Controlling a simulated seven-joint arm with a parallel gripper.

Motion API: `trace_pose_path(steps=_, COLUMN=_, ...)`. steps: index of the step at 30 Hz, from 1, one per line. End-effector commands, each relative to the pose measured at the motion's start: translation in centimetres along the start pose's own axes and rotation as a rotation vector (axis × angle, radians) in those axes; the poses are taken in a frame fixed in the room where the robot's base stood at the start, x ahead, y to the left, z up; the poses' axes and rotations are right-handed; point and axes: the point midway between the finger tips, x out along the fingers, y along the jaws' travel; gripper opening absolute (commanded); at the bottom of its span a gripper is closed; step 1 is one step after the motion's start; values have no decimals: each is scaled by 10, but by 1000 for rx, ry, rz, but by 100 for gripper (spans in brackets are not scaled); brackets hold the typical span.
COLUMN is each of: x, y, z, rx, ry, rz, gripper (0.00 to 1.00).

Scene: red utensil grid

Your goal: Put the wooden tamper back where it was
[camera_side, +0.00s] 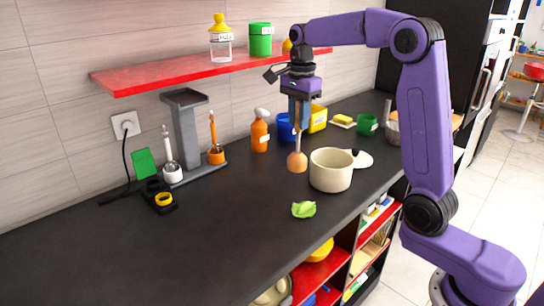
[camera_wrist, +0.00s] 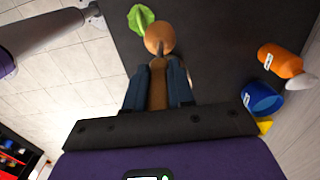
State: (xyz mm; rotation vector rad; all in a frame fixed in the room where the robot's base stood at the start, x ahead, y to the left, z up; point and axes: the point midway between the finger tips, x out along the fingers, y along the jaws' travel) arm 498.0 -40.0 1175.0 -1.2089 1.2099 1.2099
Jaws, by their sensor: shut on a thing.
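The wooden tamper (camera_side: 297,162) has a round wooden head and a long thin neck, and hangs head down, roughly upright. My gripper (camera_side: 299,122) is shut on its upper part. In the wrist view the tamper's head (camera_wrist: 160,38) lies beyond my gripper's blue fingertips (camera_wrist: 158,78), with the handle between them. The head is above or near the dark countertop (camera_side: 240,215), just left of the cream pot (camera_side: 330,176). I cannot tell whether it touches the counter.
An orange spray bottle (camera_side: 260,131), blue container (camera_side: 285,127) and yellow box (camera_side: 318,118) stand behind. A grey stand (camera_side: 185,135) with utensils is at left. The red shelf (camera_side: 180,70) overhangs the back. The front left counter is clear.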

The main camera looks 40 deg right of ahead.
Motion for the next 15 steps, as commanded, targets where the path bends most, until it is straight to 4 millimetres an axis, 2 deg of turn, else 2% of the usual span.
trace_pose_path(steps=3, x=11, y=-23, z=-2, rx=0, ry=0, rz=1, gripper=0)
trace_pose_path(steps=11, x=30, y=-66, z=-6, rx=0, ry=0, rz=0, gripper=0)
trace_pose_path(steps=15, x=56, y=-85, z=-8, rx=1, ry=0, rz=2, gripper=0)
